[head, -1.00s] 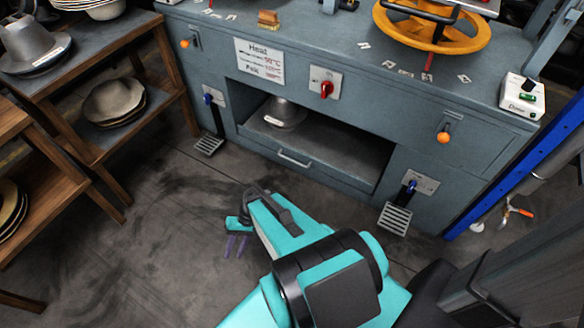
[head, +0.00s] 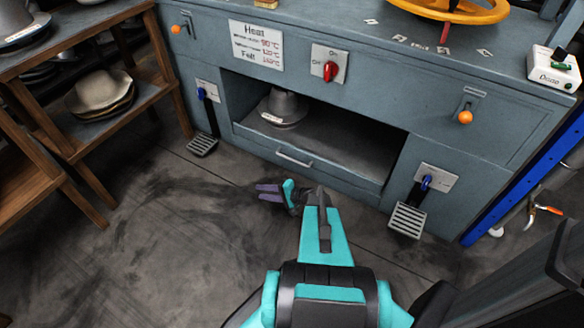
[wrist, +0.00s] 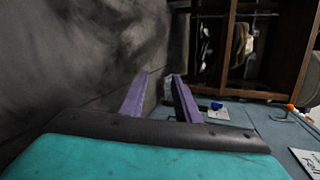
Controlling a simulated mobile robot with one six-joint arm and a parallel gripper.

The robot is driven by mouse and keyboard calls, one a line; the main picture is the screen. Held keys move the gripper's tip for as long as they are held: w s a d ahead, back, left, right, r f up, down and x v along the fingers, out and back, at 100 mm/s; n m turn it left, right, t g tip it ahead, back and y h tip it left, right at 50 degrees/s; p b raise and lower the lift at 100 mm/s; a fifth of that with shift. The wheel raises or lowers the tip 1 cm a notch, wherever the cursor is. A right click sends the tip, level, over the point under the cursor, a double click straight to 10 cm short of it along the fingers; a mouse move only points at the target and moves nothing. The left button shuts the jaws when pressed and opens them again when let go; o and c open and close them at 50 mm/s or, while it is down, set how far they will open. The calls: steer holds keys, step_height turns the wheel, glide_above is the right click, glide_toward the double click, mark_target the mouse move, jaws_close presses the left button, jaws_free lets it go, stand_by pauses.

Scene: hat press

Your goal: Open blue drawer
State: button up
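The blue-grey drawer front (head: 330,172) is the low panel at the bottom of the blue-grey press cabinet. It carries a metal bar handle (head: 294,158) and looks flush with the cabinet. Above it an open recess shows a grey hat (head: 283,107). My gripper (head: 258,192) is in front of and below the handle, apart from it, with its purple fingers pointing left. In the wrist view my gripper (wrist: 160,75) has its two fingers spread with nothing between them. The handle is not clearly visible in the wrist view.
Foot pedals stand left (head: 203,145) and right (head: 407,219) of the drawer. A wooden shelf with hats (head: 103,92) stands at the left. A red switch (head: 330,71) and orange-knobbed levers (head: 465,117) are on the cabinet front. The dark floor (head: 150,230) at left is clear.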

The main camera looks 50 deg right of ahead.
steer(key=s+d+f+m+t+h+b, duration=0.2)
steer(key=d+f+m+t+h+b, duration=0.15)
steer(key=d, duration=0.95)
steer(key=m+h+b, duration=0.3)
steer(key=h, duration=0.2)
glide_toward(292, 160)
steer(key=d+v, duration=0.1)
steer(key=v, duration=0.3)
steer(key=shift+w+a+f+n+t+y, duration=0.1)
steer(key=shift+f+n+t+y, duration=0.15)
steer(key=shift+f, duration=0.3)
steer(key=shift+w, duration=0.1)
steer(key=w+b, duration=0.1)
steer(key=w, duration=0.3)
steer(key=w+d+b, duration=0.1)
steer(key=w, duration=0.4)
steer(key=w+d+f+b, duration=0.1)
steer(key=w, duration=0.3)
steer(key=shift+w+b, duration=0.25)
steer(key=shift+b, duration=0.15)
steer(key=shift+c, duration=0.5)
jaws_close()
